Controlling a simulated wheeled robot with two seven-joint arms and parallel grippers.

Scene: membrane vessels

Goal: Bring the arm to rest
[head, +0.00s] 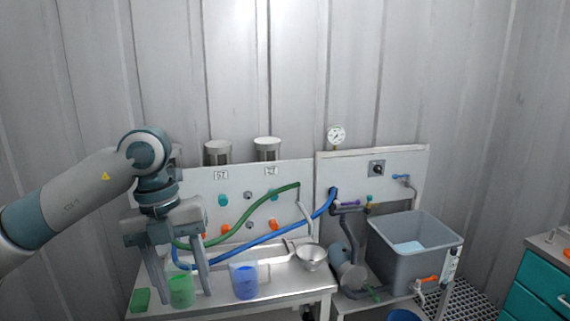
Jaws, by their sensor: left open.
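My left arm comes in from the left, and its gripper (184,285) hangs fingers down at the left end of the bench, in front of the white panel. Its jaws are open, with nothing seen held between them. A green cup (181,293) shows between and behind the fingers; I cannot tell whether they touch it. My right gripper is not in view.
A blue cup (245,283) and a metal bowl (311,257) stand on the bench (281,291). Green (249,207) and blue (280,233) hoses cross the panel close to the gripper. A grey tank (398,262) stands right; teal drawers (539,287) are far right.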

